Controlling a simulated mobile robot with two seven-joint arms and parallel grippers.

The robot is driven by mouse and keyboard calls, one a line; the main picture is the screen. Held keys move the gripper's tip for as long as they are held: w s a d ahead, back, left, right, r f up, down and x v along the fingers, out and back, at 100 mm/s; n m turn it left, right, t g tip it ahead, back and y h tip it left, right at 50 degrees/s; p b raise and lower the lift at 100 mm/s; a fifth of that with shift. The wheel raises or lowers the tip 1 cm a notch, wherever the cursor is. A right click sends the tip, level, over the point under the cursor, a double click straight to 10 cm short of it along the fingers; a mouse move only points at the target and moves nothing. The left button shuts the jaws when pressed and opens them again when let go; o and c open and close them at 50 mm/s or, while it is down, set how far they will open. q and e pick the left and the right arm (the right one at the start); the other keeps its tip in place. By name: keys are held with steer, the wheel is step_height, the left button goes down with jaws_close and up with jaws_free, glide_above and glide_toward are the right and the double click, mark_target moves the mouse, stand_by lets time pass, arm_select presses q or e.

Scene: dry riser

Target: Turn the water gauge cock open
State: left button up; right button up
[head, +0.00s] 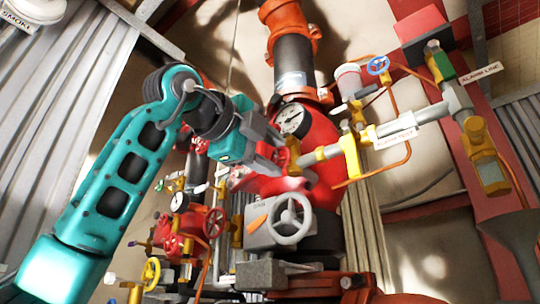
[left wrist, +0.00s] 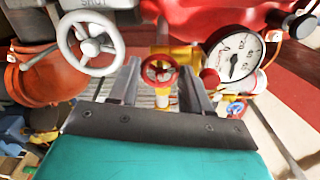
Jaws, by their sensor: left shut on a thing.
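My left gripper (head: 280,152) reaches in from the left to a small red handwheel (head: 294,148) on a yellow and brass pipe fitting. In the left wrist view the two fingers (left wrist: 160,82) stand on either side of this red handwheel (left wrist: 160,73), shut on it. The wheel faces the wrist camera, with a yellow stem around it. No label on it is readable, so I cannot tell how far it is turned. A round white pressure gauge (head: 293,119) sits just above the fingers, and it shows at right in the left wrist view (left wrist: 233,57). My right gripper is not in view.
A larger white handwheel (head: 290,218) on a grey valve body stands below the gripper. A pipe tagged ALARM TEST (head: 394,139) runs to the right, with a blue handwheel (head: 378,65) above. Red handwheels and a yellow one (head: 151,271) crowd the lower left.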

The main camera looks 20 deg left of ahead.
arm_select(q)
steer(key=o, duration=0.7)
steer(key=shift+a, duration=0.1)
steer(key=o, duration=0.4)
steer(key=shift+c, duration=0.2)
steer(key=shift+r, duration=0.1)
